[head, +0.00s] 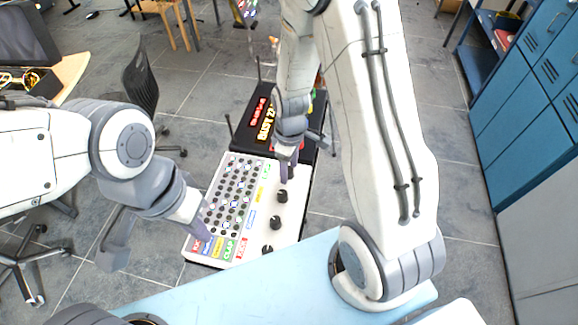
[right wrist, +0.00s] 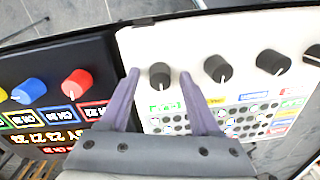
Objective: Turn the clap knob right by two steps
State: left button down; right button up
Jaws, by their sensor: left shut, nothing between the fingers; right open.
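The clap knob (right wrist: 160,76) is a black round knob at the end of a row on the white panel (head: 291,222), beside a green label. In the right wrist view my right gripper (right wrist: 160,73) is open, with one purple finger on each side of this knob. In the head view that gripper (head: 287,168) reaches down at the panel's far end and mostly hides the knob. I cannot tell whether the fingers touch it. My left gripper (head: 204,234) is shut and empty at the panel's near left corner, by the coloured labels.
Other black knobs (head: 282,196) continue the row toward me. A grid of small dark buttons (head: 232,195) fills the panel's left side. A black device with a lit display (head: 266,124) and coloured knobs (right wrist: 75,83) adjoins the far end. A light blue surface (head: 250,285) lies in front.

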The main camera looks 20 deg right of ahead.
grip_shut()
jog(key=m+p, duration=0.1)
jog(key=m, duration=0.5)
jog(key=shift+r, duration=0.1)
jog(key=m+p, duration=0.2)
jog(key=m, duration=0.3)
jog(key=shift+m, duration=0.4)
dwell(0.4)
grip_release()
